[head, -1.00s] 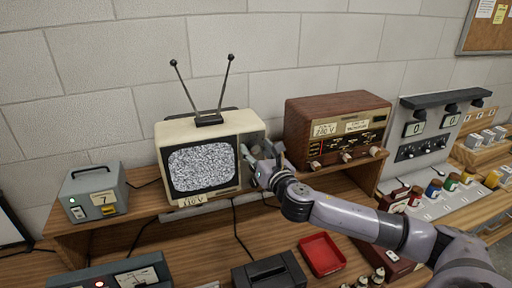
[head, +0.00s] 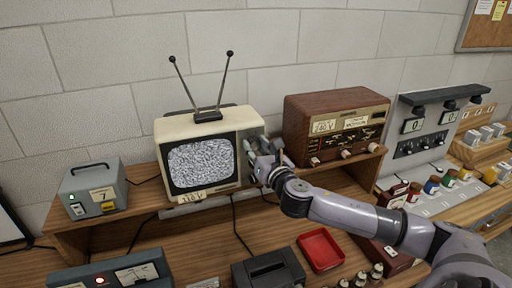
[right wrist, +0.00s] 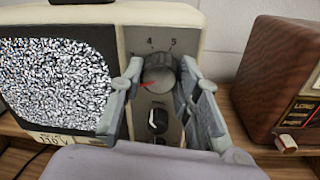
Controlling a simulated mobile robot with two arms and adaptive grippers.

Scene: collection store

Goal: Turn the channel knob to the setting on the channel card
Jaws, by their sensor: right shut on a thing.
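The cream television (head: 240,121) stands on the wooden shelf, its screen full of static. In the right wrist view its upper knob (right wrist: 157,78) is a grey dial with a red pointer aimed left and slightly down; the numbers 4 and 5 show above it. A card reading 7 (head: 103,194) is on the grey box at the left. My right gripper (head: 256,150) is at the television's right-hand panel. In the right wrist view its fingers (right wrist: 160,72) are shut on the upper knob, one on each side. The other dial numbers are hidden. My left gripper is out of view.
A smaller dark knob (right wrist: 158,121) with a white pointer is just below the gripped one. A brown wooden radio (head: 335,115) stands close to the right. A red tray (head: 321,250) and a black device (head: 268,270) are on the lower bench.

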